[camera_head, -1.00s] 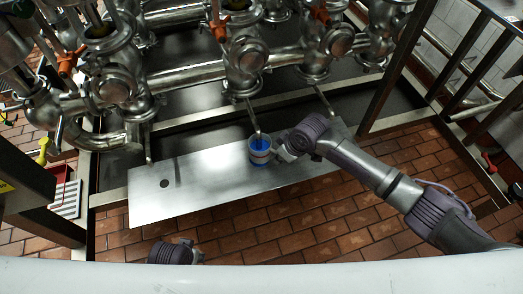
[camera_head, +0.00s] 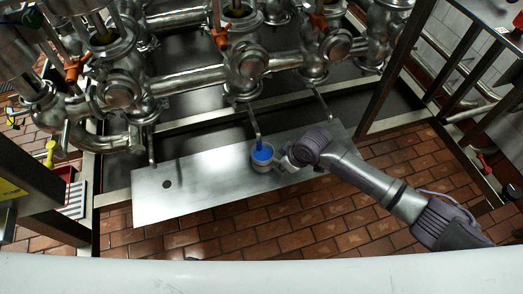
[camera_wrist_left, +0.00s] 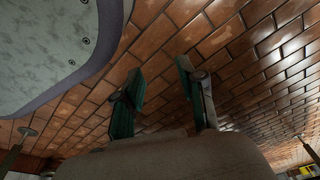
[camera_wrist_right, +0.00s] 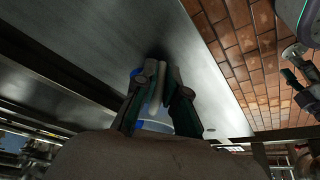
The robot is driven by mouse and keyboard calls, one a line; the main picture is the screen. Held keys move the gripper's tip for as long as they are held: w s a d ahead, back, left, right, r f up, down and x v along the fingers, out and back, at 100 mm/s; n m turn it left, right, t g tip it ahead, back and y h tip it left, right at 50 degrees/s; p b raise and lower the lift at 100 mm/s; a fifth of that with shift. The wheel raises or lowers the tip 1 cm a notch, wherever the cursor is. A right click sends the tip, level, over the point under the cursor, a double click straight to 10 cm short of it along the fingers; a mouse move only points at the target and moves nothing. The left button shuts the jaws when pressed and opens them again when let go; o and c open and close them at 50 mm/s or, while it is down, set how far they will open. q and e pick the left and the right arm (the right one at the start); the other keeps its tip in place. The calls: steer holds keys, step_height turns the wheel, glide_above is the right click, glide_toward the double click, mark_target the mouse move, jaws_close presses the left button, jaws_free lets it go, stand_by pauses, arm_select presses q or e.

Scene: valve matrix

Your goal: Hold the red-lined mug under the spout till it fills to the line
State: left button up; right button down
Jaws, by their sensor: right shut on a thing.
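The mug (camera_head: 261,166), pale outside with blue inside, is under the thin bent spout (camera_head: 254,122) in the head view. A short blue stream (camera_head: 259,146) joins the spout tip to the mug. No red line can be made out, and the exact fill level is unclear. My right gripper (camera_head: 283,162) is shut on the mug from its right side. In the right wrist view, the fingers (camera_wrist_right: 157,98) cover much of the mug (camera_wrist_right: 152,126). My left gripper (camera_wrist_left: 163,98) is open and empty above the brick floor; it is outside the head view.
A flat metal plate (camera_head: 205,183) with a round hole lies beneath the mug. Steel pipes and valves with orange handles (camera_head: 221,38) stand behind it. Two more spouts hang at the left (camera_head: 151,150) and right (camera_head: 322,103). Brick floor (camera_head: 290,225) is open in front.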

steer(key=shift+s+d+p, duration=0.2)
steer(key=shift+s+p, duration=0.25)
steer(key=shift+s, duration=0.1)
steer(key=shift+s+d+p, duration=0.15)
steer(key=shift+s+p, duration=0.3)
steer(key=shift+s, duration=0.05)
arm_select(q)
steer(key=s+a+f+p, duration=0.1)
steer(key=s+f, duration=0.2)
steer(key=s, duration=0.4)
steer(key=s+a+f+g+p, duration=0.1)
steer(key=s+f+p, duration=0.1)
steer(key=s+f, duration=0.2)
steer(key=shift+s+a, duration=0.4)
steer(key=shift+s, duration=1.4)
arm_select(e)
steer(key=shift+s+d, duration=0.3)
steer(key=shift+s, duration=0.65)
steer(key=shift+s+d, duration=0.25)
steer(key=shift+s, duration=0.7)
arm_select(q)
steer(key=shift+r, duration=0.15)
